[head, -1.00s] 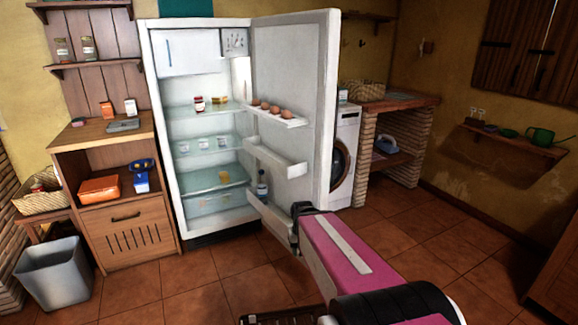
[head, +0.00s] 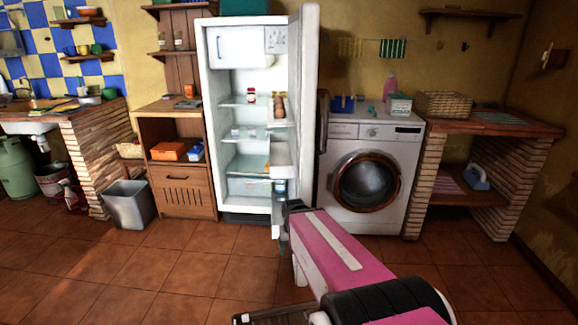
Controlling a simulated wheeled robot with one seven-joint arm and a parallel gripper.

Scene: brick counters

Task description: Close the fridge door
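The white fridge (head: 237,207) stands against the back wall, left of the picture's middle. Its door (head: 309,90) is open on the right side and seen nearly edge-on, sticking out toward me. A dark handle (head: 322,122) shows on the door's outer side. Shelves inside hold a red-lidded jar (head: 251,96) and other food; eggs (head: 280,105) sit in a door rack. My pink arm reaches from the lower right toward the door's lower end. My gripper (head: 281,228) is small and dark there, mostly hidden by my arm; its fingers and any contact with the door are unclear.
A washing machine (head: 345,145) stands right of the door, then a brick counter (head: 505,125). A wooden cabinet (head: 183,190) and a grey bin (head: 129,205) are left of the fridge. The tiled floor (head: 180,270) in front is clear.

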